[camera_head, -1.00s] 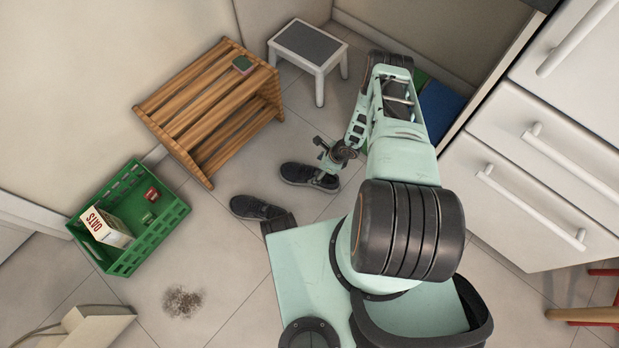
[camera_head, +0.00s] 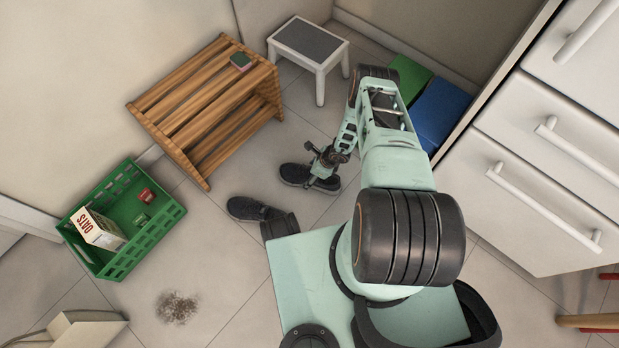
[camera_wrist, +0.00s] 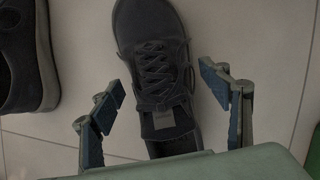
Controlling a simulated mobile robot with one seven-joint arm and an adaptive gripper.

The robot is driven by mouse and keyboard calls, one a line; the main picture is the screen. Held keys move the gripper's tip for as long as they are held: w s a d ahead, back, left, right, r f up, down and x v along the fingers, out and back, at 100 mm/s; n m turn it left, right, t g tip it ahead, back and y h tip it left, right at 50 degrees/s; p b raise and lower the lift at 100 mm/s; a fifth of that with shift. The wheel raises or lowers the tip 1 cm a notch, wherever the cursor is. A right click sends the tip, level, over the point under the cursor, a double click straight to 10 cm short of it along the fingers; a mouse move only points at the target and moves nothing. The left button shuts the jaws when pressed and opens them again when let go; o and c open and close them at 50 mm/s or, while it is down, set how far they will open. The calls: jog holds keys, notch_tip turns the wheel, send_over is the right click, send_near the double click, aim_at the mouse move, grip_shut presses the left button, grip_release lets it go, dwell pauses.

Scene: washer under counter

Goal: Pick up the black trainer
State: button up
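Two dark trainers lie on the tiled floor. One black trainer (camera_head: 297,174) lies under my gripper (camera_head: 318,178) in the head view. In the wrist view this black trainer (camera_wrist: 155,70) lies between the two fingers of my gripper (camera_wrist: 160,108), its laces and tongue facing up. The gripper is open, with a gap of floor showing on each side of the shoe. The other trainer (camera_head: 250,209) lies nearer my base, and part of it (camera_wrist: 18,55) shows at the left edge of the wrist view.
A slatted wooden rack (camera_head: 206,147) stands left of the shoes, and a step stool (camera_head: 318,70) behind. A green crate (camera_head: 172,222) holds an oats box (camera_head: 100,229) and small items. Green (camera_head: 408,76) and blue (camera_head: 438,113) bins and white drawers (camera_head: 540,185) are on the right.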

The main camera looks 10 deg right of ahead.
jog(key=c, duration=1.4)
jog(key=shift+r, duration=0.1)
